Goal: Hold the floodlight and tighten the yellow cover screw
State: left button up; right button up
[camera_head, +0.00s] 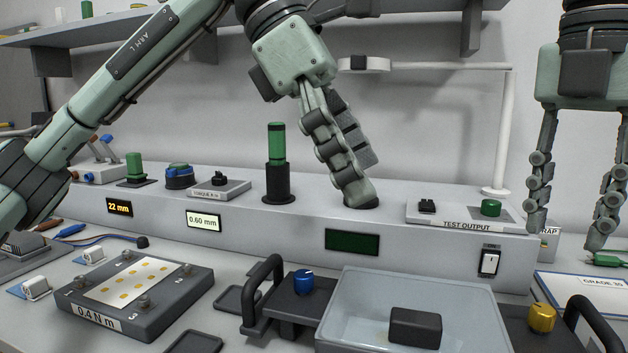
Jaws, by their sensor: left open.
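The floodlight (356,283) appears to be the pale open-looking housing at front centre, with a black block (415,327) in it. Black handles stand at both sides. A yellow knob-like screw (541,317) sits on its right side and a blue one (303,282) on its left. My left gripper (362,196) is over the console behind the floodlight, fingertips at a dark round socket (361,202). It holds nothing that I can see, and its fingers overlap in this view. My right gripper (566,233) hangs open at the right, fingers wide apart, behind the yellow screw.
A green-topped driver (276,150) stands upright in a black holder on the console. A "0.4 N m" plate (165,305) lies front left. A white lamp arm (506,130) rises behind. A small green item (608,260) lies by my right gripper's right fingertip.

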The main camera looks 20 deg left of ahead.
aim_at(315, 295)
pick_arm(q)
jog(key=a+f+y, duration=0.1)
jog(key=f+y, duration=0.1)
jog(key=f, duration=0.1)
jog(key=w+a+f+y, duration=0.1)
jog(key=a+f+y, duration=0.1)
jog(key=f, duration=0.1)
jog(key=a+f+m+y, duration=0.1)
jog(key=a+f+y, duration=0.1)
jog(key=f, duration=0.1)
jog(key=shift+w+a+f+g, duration=0.1)
jog(key=shift+w+a+g, duration=0.1)
jog(key=shift+w+g, duration=0.15)
notch_tip(315, 295, down, 7)
jog(key=shift+a+r, duration=0.15)
jog(key=shift+r, duration=0.05)
jog(key=shift+f, duration=0.65)
jog(key=shift+c, duration=0.6)
jog(key=c, duration=1.7)
jog(key=o, duration=1.2)
jog(key=c, duration=0.6)
jog(key=shift+o, duration=0.2)
